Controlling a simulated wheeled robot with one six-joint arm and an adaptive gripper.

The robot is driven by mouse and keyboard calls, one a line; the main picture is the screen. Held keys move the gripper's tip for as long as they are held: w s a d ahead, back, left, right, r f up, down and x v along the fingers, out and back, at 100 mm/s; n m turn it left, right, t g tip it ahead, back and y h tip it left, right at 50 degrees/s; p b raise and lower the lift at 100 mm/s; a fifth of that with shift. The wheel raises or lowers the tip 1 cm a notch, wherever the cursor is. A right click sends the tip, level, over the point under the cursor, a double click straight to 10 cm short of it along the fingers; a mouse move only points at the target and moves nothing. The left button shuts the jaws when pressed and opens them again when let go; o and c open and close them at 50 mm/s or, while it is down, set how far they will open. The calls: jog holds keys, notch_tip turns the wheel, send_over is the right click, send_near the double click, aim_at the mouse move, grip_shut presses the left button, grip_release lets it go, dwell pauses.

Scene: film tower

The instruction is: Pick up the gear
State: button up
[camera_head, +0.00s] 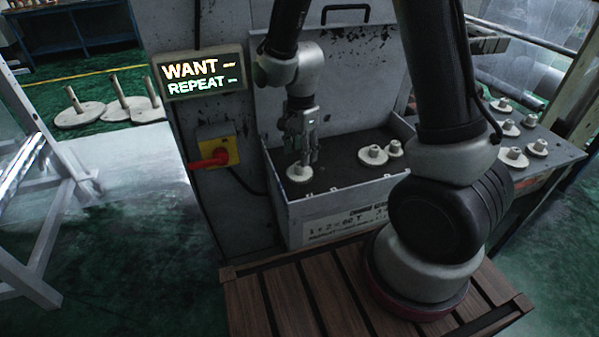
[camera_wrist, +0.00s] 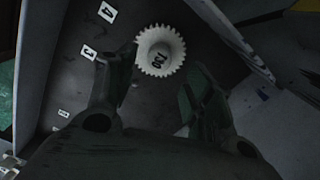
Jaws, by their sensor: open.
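A pale toothed gear (camera_wrist: 160,50) with a dark mark on its hub lies on the dark bed of a grey metal box in the wrist view. In the head view a pale gear (camera_head: 299,173) sits at the left end of that bed, just below my gripper (camera_head: 309,157). In the wrist view my gripper (camera_wrist: 158,88) is open, its two fingers spread on either side of the line to the gear. The gear lies beyond the fingertips. Whether the fingertips touch it cannot be told.
More gears (camera_head: 373,155) lie further right in the box (camera_head: 330,215). Several gears (camera_head: 507,127) stand on a side shelf. A lit sign (camera_head: 200,76) reads "WANT" and "REPEAT". A red-handled switch (camera_head: 208,160) is left of the box. White number tags (camera_wrist: 90,52) line the bed.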

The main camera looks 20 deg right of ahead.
jog(key=f, duration=0.4)
jog(key=shift+s+f, duration=0.2)
jog(key=shift+f, duration=0.2)
jog(key=shift+c, duration=0.2)
jog(key=c, duration=1.1)
notch_tip(320, 180, up, 9)
jog(key=shift+a+r, duration=0.1)
jog(key=shift+r, duration=0.45)
